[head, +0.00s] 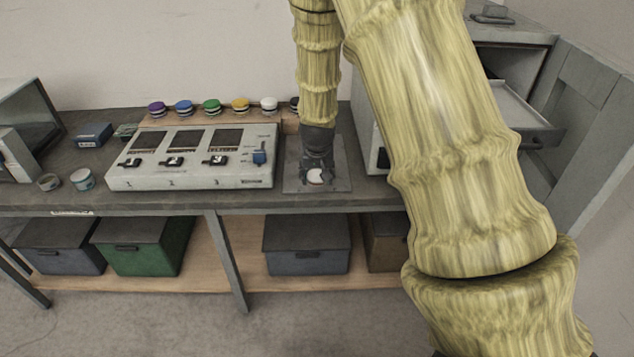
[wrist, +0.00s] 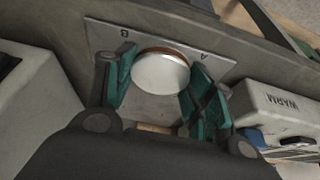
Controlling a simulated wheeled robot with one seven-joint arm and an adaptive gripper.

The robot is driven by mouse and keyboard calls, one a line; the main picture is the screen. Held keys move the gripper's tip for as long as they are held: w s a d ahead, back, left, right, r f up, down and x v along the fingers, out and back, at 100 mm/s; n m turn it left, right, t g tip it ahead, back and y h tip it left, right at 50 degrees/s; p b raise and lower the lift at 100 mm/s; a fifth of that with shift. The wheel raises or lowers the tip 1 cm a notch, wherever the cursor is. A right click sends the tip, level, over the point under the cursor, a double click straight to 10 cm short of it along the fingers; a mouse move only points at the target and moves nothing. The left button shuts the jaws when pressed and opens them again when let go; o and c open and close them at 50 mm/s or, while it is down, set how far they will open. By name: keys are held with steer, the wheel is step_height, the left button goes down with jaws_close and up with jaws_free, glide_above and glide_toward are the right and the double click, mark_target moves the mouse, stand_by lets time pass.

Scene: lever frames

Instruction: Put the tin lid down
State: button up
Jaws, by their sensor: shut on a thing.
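The tin lid is a round, pale disc (wrist: 160,74) between the two green fingers of my gripper (wrist: 163,70) in the wrist view. My gripper is shut on it. A thin brownish rim shows along the lid's far edge. Behind the lid is a grey metal plate (wrist: 104,38) marked A and B. In the head view my gripper (head: 316,168) points down over the plate (head: 338,184), with the white lid (head: 315,177) at its fingertips. I cannot tell whether the lid touches the plate.
A pale control panel (head: 190,172) with sliders and a blue lever (head: 259,157) stands left of the plate. Two small tins (head: 82,179) stand far left. A pale cabinet is close on the right. The bench's front edge is near.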

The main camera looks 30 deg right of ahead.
mark_target(317, 179)
steer(key=shift+f, duration=1.8)
steer(key=shift+f, duration=0.1)
steer(key=o, duration=0.9)
steer(key=shift+c, duration=0.2)
